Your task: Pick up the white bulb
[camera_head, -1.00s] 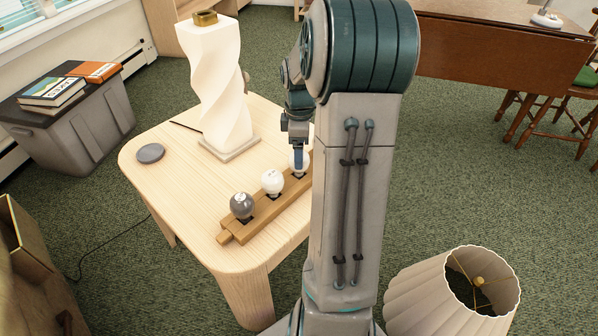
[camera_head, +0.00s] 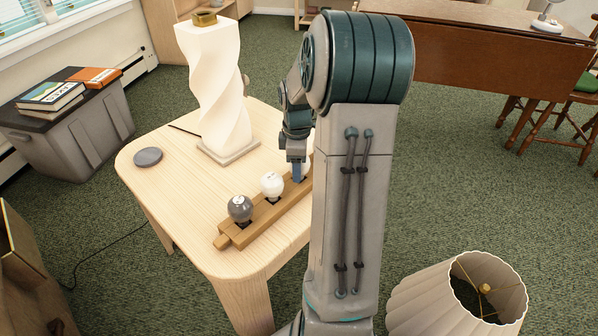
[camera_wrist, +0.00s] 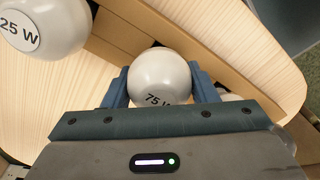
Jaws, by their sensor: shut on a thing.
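My gripper (camera_head: 297,175) is low at the far end of a wooden rack (camera_head: 226,240) on the pale table. In the wrist view, its blue fingers (camera_wrist: 160,78) are shut on a white bulb (camera_wrist: 158,72) marked "75 W", one finger on each side. In the head view this bulb (camera_head: 306,170) is mostly hidden by the gripper and arm. Another white bulb (camera_head: 272,185) sits in the middle of the rack. A white bulb marked "25 W" (camera_wrist: 42,22) shows at the wrist view's upper left. A dark grey bulb (camera_head: 240,208) sits at the rack's near end.
A white twisted lamp base (camera_head: 213,85) stands on the table (camera_head: 180,205) behind the rack. A dark round disc (camera_head: 148,157) lies to its left. A pleated lampshade (camera_head: 425,300) is at the lower right. A grey bin (camera_head: 75,140) with books stands at left.

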